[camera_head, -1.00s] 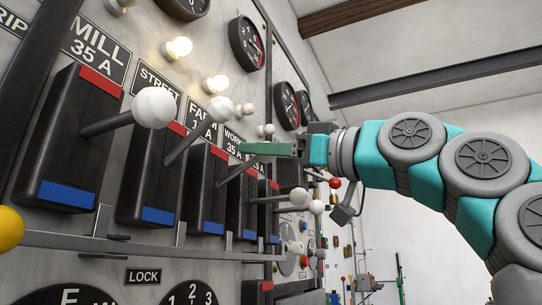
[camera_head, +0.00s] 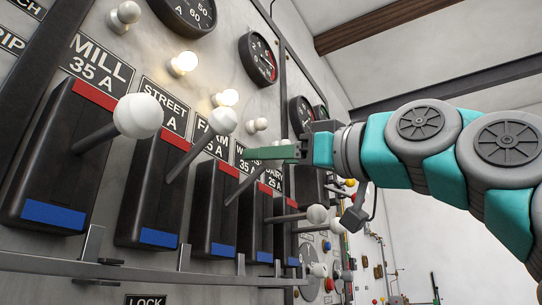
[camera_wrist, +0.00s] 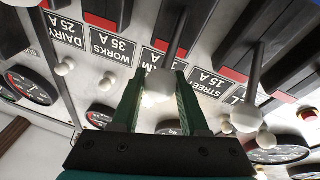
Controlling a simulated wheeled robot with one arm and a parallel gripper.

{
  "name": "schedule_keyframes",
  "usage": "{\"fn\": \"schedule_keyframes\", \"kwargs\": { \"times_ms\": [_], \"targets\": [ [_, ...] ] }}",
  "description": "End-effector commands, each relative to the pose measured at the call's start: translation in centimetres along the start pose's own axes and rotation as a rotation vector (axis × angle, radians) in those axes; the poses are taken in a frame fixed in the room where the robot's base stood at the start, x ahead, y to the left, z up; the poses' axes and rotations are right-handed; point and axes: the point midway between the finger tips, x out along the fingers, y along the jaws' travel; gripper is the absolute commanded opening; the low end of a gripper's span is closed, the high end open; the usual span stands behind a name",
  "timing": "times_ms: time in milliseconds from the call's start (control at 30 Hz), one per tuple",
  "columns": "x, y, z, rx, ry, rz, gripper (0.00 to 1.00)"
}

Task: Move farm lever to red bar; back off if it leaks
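The FARM lever (camera_head: 249,183) stands out from its black switch box (camera_head: 209,205), tilted upward between the blue bar (camera_head: 223,250) below and the red bar (camera_head: 229,169) above. Its knob is hidden behind my gripper (camera_head: 268,152) in the head view. In the upside-down wrist view, a white knob (camera_wrist: 158,88) lies between the two green fingers of my gripper (camera_wrist: 160,82), with its rod leading to the FARM box. The fingers are apart, with what looks like a narrow gap beside the knob; contact is not clear.
The STREET lever's knob (camera_head: 222,120) is close left of my gripper, and the MILL knob (camera_head: 138,115) farther left. Other levers (camera_head: 317,214) are to the right. Two lamps (camera_head: 185,63) glow; a metal rail (camera_head: 150,272) runs below the boxes.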

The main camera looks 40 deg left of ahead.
Motion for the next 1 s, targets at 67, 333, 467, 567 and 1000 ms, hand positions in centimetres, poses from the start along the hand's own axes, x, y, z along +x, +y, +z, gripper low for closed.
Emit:
{"fn": "schedule_keyframes", "kwargs": {
  "times_ms": [67,333,467,567,1000],
  "targets": [
    [0.0,0.0,0.0,0.000,0.000,0.000,0.53],
    [0.0,0.0,0.0,0.000,0.000,0.000,0.73],
    [0.0,0.0,0.0,0.000,-0.001,0.000,0.73],
    [-0.2,0.0,0.1,0.000,0.000,0.000,0.73],
    [-5.9,0.0,0.2,-0.002,0.003,0.001,0.73]
  ]
}}
